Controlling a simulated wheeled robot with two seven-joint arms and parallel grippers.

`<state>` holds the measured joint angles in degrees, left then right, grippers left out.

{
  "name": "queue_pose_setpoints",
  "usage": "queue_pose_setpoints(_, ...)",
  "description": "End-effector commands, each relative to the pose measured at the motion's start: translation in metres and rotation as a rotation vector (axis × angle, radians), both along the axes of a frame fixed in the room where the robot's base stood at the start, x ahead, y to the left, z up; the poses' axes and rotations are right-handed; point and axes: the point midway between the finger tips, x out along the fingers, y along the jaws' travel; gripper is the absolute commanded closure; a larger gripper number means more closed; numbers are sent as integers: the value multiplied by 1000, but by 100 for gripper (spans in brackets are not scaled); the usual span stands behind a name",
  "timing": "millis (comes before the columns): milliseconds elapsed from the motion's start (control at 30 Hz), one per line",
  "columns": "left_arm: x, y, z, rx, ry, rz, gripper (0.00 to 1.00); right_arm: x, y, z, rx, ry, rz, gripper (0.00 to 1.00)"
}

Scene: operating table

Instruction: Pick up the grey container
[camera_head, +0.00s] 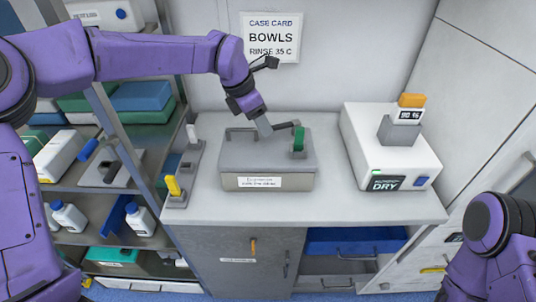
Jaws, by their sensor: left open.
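A grey container (235,163) with a lid and a white label on its front sits on the middle of the counter. A dark handle bar runs along the back of its lid, and a small green piece (299,140) stands at the lid's right. My left gripper (265,128) reaches in from the upper left and is at the lid's back edge, close to the handle. It is open; whether it touches the handle I cannot tell. My right arm shows at the lower right, but its gripper is out of view.
A white DRY unit (375,155) with a grey block and an orange-topped display stands at the right. Small grey holders, one with a yellow tab (173,186), stand at the counter's left. A stocked shelf rack is at the left. A blue drawer (355,240) is below. The counter front is clear.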

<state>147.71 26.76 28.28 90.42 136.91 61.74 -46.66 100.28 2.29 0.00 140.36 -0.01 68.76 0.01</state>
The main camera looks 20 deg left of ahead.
Motion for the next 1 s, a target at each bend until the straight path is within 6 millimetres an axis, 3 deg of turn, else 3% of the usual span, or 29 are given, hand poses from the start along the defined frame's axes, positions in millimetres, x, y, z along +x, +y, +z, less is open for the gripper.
queue_pose_setpoints(300, 2, -3, -10, 0, -1, 0, 56, 0, 0, 2, 1, 1, 0, 100)
queue_pose_setpoints(433, 2, -3, -10, 0, -1, 0, 98, 0, 0, 2, 1, 1, 0, 100)
queue_pose_setpoints(467, 2, -3, -9, 0, -1, 0, 100, 0, 0, 2, 1, 1, 0, 100)
queue_pose_setpoints(1000, 2, -3, -9, 0, -1, 1, 100, 0, 0, 2, 0, 0, 0, 100)
